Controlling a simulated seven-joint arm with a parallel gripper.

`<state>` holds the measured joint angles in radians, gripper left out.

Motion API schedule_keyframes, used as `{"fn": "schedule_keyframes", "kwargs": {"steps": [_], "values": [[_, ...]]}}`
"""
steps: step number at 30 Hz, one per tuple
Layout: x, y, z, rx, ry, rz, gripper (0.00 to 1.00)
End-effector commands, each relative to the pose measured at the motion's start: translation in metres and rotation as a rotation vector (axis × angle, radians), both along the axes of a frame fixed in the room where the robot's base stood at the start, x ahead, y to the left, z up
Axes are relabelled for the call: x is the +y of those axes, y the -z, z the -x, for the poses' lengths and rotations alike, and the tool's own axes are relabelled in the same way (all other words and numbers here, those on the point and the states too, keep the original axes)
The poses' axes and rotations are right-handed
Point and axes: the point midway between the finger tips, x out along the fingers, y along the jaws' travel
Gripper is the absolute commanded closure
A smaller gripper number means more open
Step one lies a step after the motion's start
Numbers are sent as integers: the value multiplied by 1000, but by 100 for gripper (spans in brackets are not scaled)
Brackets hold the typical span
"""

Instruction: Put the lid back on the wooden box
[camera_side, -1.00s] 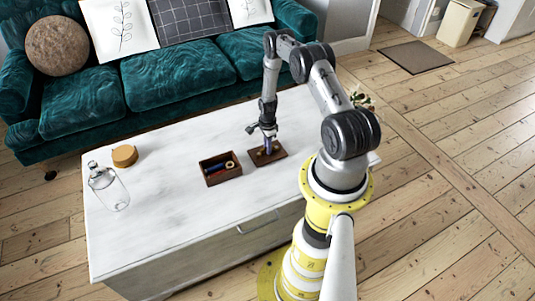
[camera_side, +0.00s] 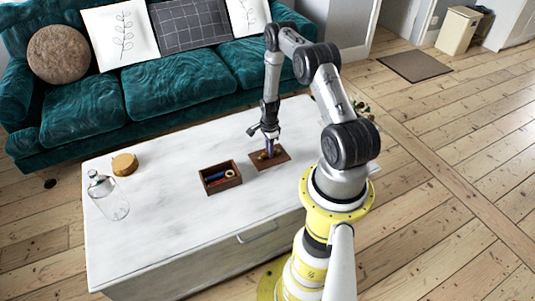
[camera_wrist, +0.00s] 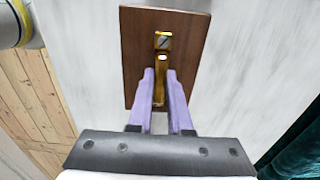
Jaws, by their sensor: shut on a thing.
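The open wooden box (camera_side: 210,189) stands on the white table with small items inside, among them a dark blue piece and a pale ring. Its lid (camera_side: 281,160) is a flat brown board just right of the box, apart from it. The lid also shows in the wrist view (camera_wrist: 140,50), with a brass-coloured handle (camera_wrist: 162,41) on top. My gripper (camera_side: 268,150) is above the lid, with its purple fingers (camera_wrist: 160,75) shut on the handle. The lid looks flat, at or very near the tabletop; I cannot tell whether it touches.
A glass bottle (camera_side: 110,198) and a round orange-brown object (camera_side: 124,164) are at the table's left end. The white tabletop (camera_side: 160,215) is clear between them and the box. A teal sofa (camera_side: 85,108) stands behind the table.

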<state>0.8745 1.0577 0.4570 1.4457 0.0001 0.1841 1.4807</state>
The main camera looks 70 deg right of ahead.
Motion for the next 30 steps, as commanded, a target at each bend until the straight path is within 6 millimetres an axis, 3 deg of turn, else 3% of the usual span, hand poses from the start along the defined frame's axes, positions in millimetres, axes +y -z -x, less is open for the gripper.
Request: {"fn": "schedule_keyframes", "kwargs": {"steps": [6, 12, 18, 25, 30], "values": [[29, -44, 24, -1, 0, 1, 100], [64, -62, 53, -2, 0, 2, 100], [84, -74, 70, -2, 0, 4, 100], [95, -78, 79, -3, 59, 4, 100], [75, -79, 52, -6, 159, 7, 100]]}}
